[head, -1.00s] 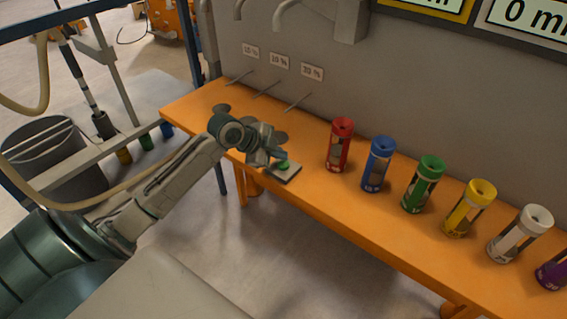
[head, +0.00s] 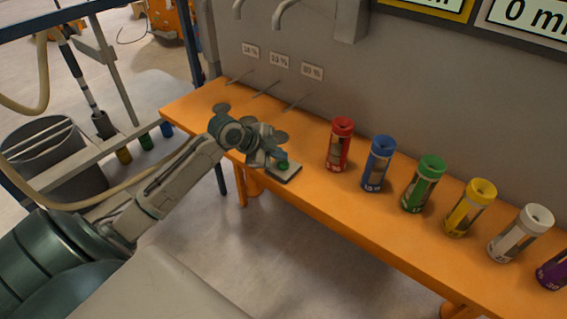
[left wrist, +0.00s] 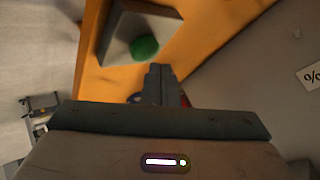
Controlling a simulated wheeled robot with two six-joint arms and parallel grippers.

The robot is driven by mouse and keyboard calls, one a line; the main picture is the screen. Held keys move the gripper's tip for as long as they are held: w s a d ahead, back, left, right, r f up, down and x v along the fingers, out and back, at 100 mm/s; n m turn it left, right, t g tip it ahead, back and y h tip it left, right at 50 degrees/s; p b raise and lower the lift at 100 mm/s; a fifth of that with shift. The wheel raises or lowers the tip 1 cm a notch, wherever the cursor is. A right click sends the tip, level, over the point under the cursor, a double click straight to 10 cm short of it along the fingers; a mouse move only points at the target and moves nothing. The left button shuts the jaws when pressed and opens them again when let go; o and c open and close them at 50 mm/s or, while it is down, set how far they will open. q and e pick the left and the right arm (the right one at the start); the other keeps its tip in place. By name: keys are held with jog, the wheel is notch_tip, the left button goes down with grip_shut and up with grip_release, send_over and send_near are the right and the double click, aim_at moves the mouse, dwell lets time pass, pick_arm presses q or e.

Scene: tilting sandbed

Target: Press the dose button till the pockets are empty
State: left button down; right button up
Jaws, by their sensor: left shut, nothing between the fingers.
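The green dose button (head: 284,166) sits on a small grey block (head: 290,174) at the front edge of the orange bench. My left gripper (head: 280,156) is shut and empty, with its tips just above and beside the button in the head view. In the left wrist view the button (left wrist: 145,48) appears just beyond the shut fingertips (left wrist: 160,72), with a small gap in the picture. I cannot tell for certain whether they touch. No pockets can be clearly made out. My right gripper is not in view.
Red (head: 340,145), blue (head: 378,163), green (head: 423,184), yellow (head: 469,207), white (head: 520,233) and purple (head: 554,270) canisters stand along the orange bench (head: 330,200). A bin (head: 50,160) stands at left.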

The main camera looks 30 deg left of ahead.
aim_at(280, 164)
pick_arm(q)
jog(key=shift+f, duration=0.25)
jog(key=shift+f+b, duration=0.35)
jog(key=shift+f, duration=0.15)
dwell(0.6)
dwell(0.3)
jog(key=shift+r+p, duration=0.8)
jog(key=shift+r, duration=0.15)
jog(key=shift+r+p, duration=0.45)
jog(key=shift+r, duration=0.1)
notch_tip(280, 164, up, 4)
jog(key=p, duration=0.3)
jog(key=shift+f, duration=0.1)
